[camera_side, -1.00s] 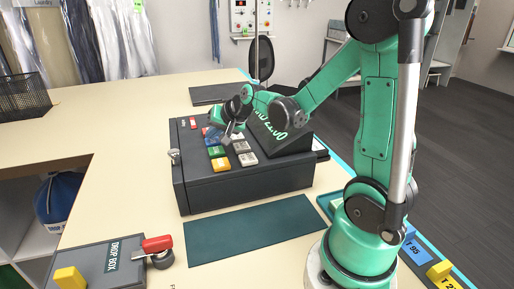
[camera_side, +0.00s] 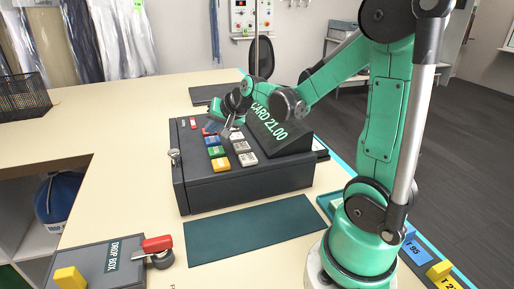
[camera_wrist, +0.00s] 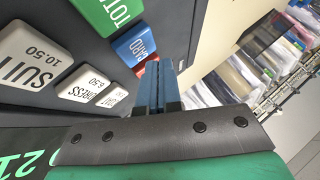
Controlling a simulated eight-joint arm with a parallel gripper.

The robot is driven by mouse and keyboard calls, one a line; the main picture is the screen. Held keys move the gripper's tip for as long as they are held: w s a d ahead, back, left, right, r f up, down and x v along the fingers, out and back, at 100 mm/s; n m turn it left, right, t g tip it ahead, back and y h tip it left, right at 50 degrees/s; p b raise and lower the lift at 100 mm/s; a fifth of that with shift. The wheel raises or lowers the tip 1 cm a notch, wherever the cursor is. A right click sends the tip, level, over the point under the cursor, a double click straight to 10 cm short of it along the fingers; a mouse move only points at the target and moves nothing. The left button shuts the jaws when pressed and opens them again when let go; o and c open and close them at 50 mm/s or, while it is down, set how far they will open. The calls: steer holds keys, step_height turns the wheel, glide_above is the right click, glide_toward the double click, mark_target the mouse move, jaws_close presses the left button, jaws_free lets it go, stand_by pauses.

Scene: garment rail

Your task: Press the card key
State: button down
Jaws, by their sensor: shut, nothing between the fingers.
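The blue card key (camera_wrist: 135,43), lettered in white, sits on the dark till (camera_side: 245,187) between the green total key (camera_wrist: 112,12) and a red key. My gripper (camera_wrist: 153,72) has its two blue fingers together and empty. In the wrist view the fingertips lie just beside the card key and cover part of the red key. In the side view my gripper (camera_side: 224,129) is over the far end of the key block, apparently a little above it. The till's display (camera_side: 273,121) reads CARD 21.00 in green.
White keys, including suit (camera_wrist: 32,55) and dress (camera_wrist: 87,88), form the neighbouring column. A yellow key (camera_side: 221,165) is at the near end. A dark green mat (camera_side: 250,229) lies in front of the till. The drop box (camera_side: 105,265) with a red handle is at front left.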

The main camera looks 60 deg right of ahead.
mark_target(214, 141)
steer(key=shift+r, duration=2.55)
steer(key=shift+a, duration=0.1)
